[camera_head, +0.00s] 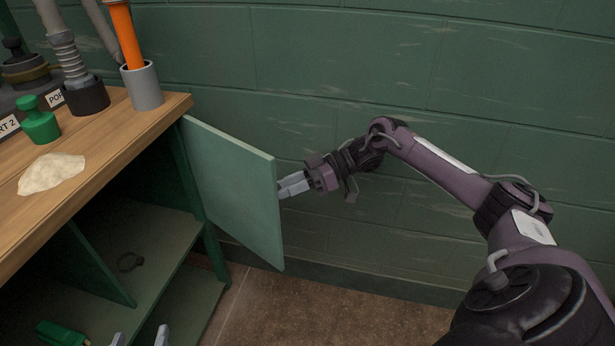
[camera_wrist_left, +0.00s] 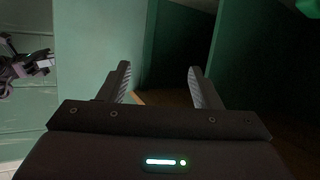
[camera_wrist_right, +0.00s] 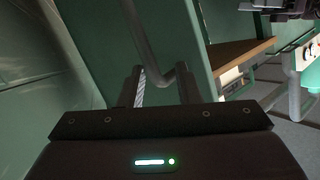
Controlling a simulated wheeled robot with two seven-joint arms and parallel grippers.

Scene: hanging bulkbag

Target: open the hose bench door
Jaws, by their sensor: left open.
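The hose bench door (camera_head: 235,190) is a pale green panel swung outward from the bench's right end, leaving the cupboard open. In the right wrist view, a grey bent-bar handle (camera_wrist_right: 146,45) is on the door (camera_wrist_right: 115,35). My right gripper (camera_head: 283,190) is at the door's outer side, its tips partly hidden by the door edge. In the right wrist view its fingers (camera_wrist_right: 163,88) are apart near the handle's lower bend; contact is unclear. My left gripper (camera_head: 140,338) is open and empty before the cupboard. The left wrist view shows the door (camera_wrist_left: 85,60) to its left.
The wooden bench top (camera_head: 105,150) holds a pale powder heap (camera_head: 50,173), a green weight-like object (camera_head: 38,125) and a grey cup with an orange tube (camera_head: 142,88). A green block wall (camera_head: 340,60) stands close behind; floor (camera_head: 300,310) is clear.

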